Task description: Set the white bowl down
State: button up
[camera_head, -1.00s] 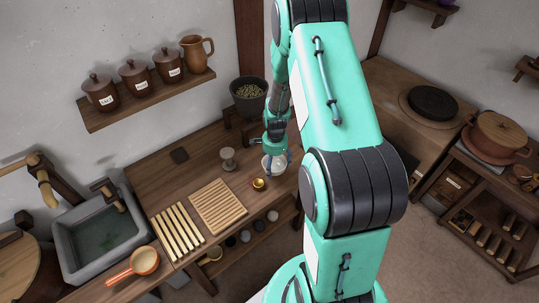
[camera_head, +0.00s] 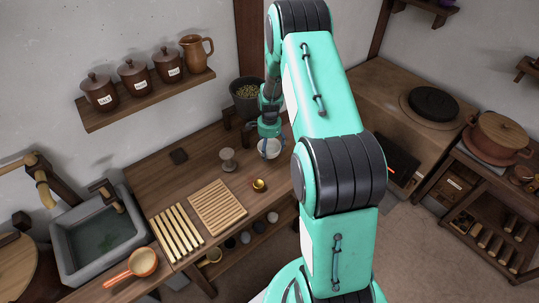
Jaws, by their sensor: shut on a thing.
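The white bowl (camera_head: 270,150) is at the right part of the wooden counter (camera_head: 185,187). My gripper (camera_head: 269,140) is above and at the bowl, shut on it, pointing down. The fingertips are small and partly hidden, and I cannot tell whether the bowl touches the counter. The bowl looks roughly upright.
A small brass cup (camera_head: 259,185) and a stone-coloured spool-shaped item (camera_head: 228,160) stand nearby on the counter. A slatted board (camera_head: 217,207) lies to the left. A dark pot of grain (camera_head: 247,97) is behind the gripper. A stone sink (camera_head: 100,240) is at far left.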

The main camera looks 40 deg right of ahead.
aim_at(269, 153)
jog(key=shift+f+b, duration=0.35)
jog(key=shift+f, duration=1.35)
jog(key=shift+f, duration=0.15)
jog(key=o, duration=1.5)
jog(key=shift+c, duration=0.2)
notch_tip(269, 153, up, 12)
jog(key=p, duration=0.2)
jog(key=shift+r, duration=0.2)
